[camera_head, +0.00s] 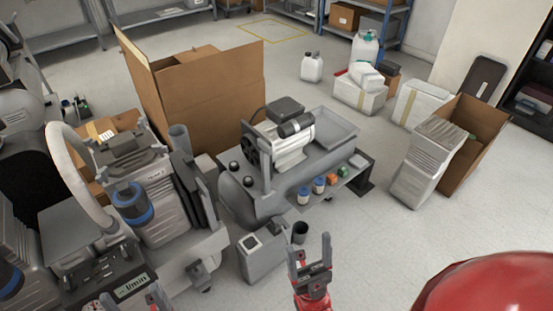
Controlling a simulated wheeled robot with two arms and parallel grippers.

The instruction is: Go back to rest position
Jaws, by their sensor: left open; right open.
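My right gripper (311,262) is at the bottom centre of the head view, with its two grey fingers apart and nothing between them. My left gripper (138,304) shows only in part at the bottom edge, further left. It looks open, and I see nothing held in it. In front of the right gripper stands a grey compressor (290,150) with a motor on top and a tank below. Small blue-capped jars (303,196) and coloured blocks stand on its side shelf.
Grey machinery (160,215) with a hose crowds the left. A tall open cardboard box (205,100) stands behind the compressor. A grey canister (262,252) is close to the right gripper. A red rounded surface (490,285) fills the lower right. Floor at the right (390,235) is clear.

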